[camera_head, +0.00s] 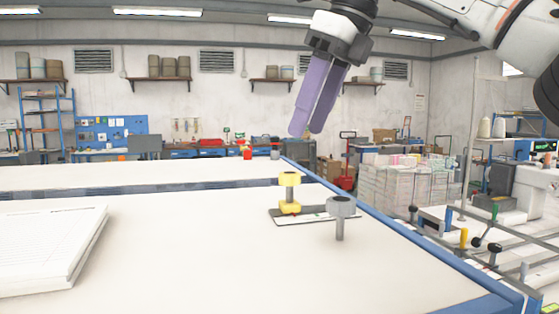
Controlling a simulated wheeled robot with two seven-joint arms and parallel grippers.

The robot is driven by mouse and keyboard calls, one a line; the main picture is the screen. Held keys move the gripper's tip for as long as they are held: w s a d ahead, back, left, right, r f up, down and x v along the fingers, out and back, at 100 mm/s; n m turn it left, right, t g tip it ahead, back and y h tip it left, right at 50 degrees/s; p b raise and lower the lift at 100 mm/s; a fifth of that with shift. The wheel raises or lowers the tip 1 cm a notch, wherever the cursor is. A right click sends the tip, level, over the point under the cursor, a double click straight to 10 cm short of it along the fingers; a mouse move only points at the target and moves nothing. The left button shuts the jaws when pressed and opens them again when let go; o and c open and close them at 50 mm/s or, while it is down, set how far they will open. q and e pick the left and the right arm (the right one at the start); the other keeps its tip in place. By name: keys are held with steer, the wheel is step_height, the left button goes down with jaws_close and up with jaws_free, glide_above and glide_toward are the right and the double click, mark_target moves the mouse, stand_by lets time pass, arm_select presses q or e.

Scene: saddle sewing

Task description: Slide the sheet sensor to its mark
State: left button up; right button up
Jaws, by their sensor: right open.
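My right gripper (307,132) hangs from the upper right with two long purple fingers pointing down. It is open and empty, high above the table and well clear of everything on it. A yellow piece with a round top knob (290,180) stands upright on a flat plate (312,218), right of the table's middle. A grey knob on a post (341,205) stands at the plate's right end, in front of the yellow piece. I cannot tell which of them is the sheet sensor. The mark is not clearly seen. My left gripper is not in view.
The white table (220,265) has a blue edge rail (400,244) on the right. A stack of white sheets (45,248) lies at the left. The table's front middle is clear.

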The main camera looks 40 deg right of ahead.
mark_target(290, 173)
steer(key=x, duration=0.7)
steer(key=shift+f, duration=0.2)
steer(key=shift+w+f, duration=0.1)
steer(key=shift+f, duration=0.25)
steer(key=shift+w+a+f, duration=0.1)
steer(key=shift+f, duration=0.1)
steer(key=c, duration=1.2)
steer(key=shift+o, duration=0.2)
steer(key=d, duration=0.1)
steer(key=s+d, duration=0.2)
steer(key=shift+d, duration=0.4)
steer(key=o, duration=1.2)
steer(key=shift+c, duration=0.2)
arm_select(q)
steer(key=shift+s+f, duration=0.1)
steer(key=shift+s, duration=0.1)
arm_select(e)
steer(key=shift+a, duration=0.1)
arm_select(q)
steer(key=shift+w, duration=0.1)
arm_select(e)
steer(key=v, duration=1)
steer(key=shift+r, duration=0.15)
